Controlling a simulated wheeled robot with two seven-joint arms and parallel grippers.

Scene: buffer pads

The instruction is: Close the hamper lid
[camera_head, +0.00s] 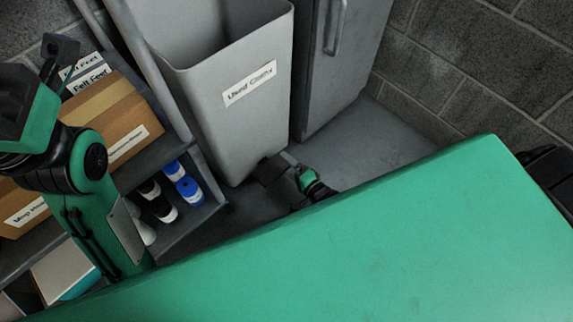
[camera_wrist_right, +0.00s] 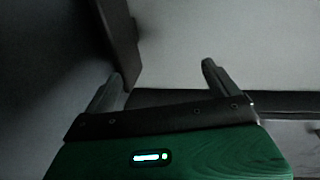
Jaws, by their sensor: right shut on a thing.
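The hamper is a tall grey bin (camera_head: 212,112) with a "Used Cloths" label, upright at the back centre. Its top is open and I cannot make out its lid. My right gripper (camera_head: 270,170) is low in front of the hamper's lower right corner. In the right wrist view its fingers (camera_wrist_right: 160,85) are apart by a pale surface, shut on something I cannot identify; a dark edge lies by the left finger. My left arm stands at the left, and dark parts at its end (camera_head: 60,58) may be its gripper, its jaws unclear.
A grey cabinet (camera_head: 338,65) stands right of the hamper. Bare floor (camera_head: 375,140) lies before it. A block wall closes the right. My green body covers the lower right.

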